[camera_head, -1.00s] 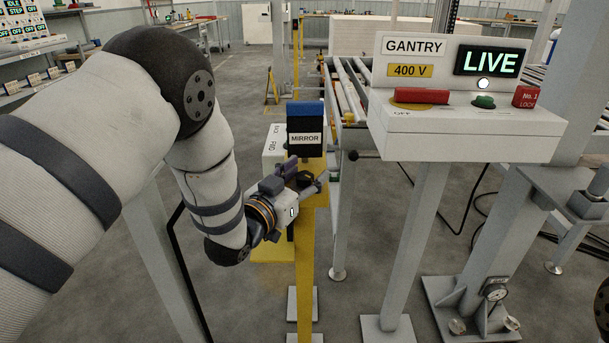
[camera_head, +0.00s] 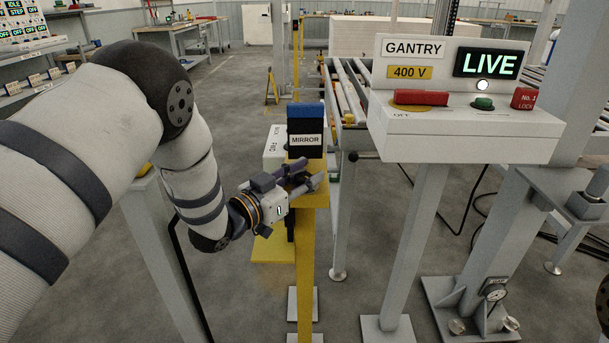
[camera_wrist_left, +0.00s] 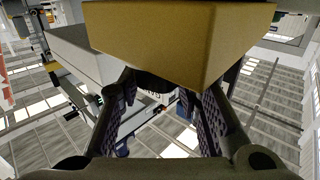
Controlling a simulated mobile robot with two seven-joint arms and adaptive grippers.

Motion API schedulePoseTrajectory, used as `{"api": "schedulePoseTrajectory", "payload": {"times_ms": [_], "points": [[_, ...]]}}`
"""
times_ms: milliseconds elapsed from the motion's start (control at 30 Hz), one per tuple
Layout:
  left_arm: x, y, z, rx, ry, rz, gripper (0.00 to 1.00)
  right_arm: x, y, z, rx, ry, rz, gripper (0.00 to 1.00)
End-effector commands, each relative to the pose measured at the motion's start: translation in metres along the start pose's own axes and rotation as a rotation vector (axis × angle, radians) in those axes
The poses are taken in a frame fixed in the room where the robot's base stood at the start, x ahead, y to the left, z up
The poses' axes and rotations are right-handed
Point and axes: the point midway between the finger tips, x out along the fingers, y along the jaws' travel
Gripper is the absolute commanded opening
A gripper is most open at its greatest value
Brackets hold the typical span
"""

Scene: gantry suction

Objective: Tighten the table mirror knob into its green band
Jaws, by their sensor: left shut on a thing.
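The table mirror unit is a dark box with a blue top and a white MIRROR label (camera_head: 305,140), on a yellow post (camera_head: 307,240) in the middle of the head view. My left gripper (camera_head: 308,174) is at the post's top, just below and in front of the label. Its two fingers are shut on a dark knob, which is mostly hidden by them in the head view. In the left wrist view the dark knob (camera_wrist_left: 165,84) shows partly between the fingers, against the yellow block (camera_wrist_left: 180,40). I cannot make out the green band. My right gripper is out of view.
The white gantry panel (camera_head: 460,135) reads LIVE and stands to the right on grey legs. A black ball-ended lever (camera_head: 353,156) sticks out near the gripper's right. A roller conveyor (camera_head: 350,90) runs behind. A white FWD/BACK box (camera_head: 274,148) sits just left of the mirror box.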

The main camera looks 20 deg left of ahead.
Motion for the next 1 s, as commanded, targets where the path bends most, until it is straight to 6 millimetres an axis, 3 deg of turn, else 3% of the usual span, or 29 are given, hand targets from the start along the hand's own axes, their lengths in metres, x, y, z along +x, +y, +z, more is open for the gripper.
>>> {"api": "schedulePoseTrajectory", "payload": {"times_ms": [33,67,133,167,433,533,800,1000], "points": [[0.0,0.0,0.001,0.0,-0.002,0.0,0.04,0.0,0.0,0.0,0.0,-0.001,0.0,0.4],[0.0,0.0,0.001,0.0,-0.002,-0.001,0.34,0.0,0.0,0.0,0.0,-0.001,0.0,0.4],[0.0,0.0,0.001,0.0,-0.002,-0.001,0.5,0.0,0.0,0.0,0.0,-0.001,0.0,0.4],[0.0,0.0,0.001,0.0,-0.002,-0.001,0.53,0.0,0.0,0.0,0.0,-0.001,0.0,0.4],[-0.001,0.0,0.001,0.0,-0.002,-0.001,0.53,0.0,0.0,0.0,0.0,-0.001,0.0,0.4],[-0.01,0.0,0.001,-0.001,-0.002,-0.002,0.53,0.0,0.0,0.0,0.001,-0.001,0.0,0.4],[-0.081,-0.001,0.001,-0.003,-0.004,-0.006,0.53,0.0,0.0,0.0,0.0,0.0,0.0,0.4],[-0.115,0.0,0.001,-0.001,-0.003,-0.003,0.53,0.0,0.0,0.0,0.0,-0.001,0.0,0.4]]}}
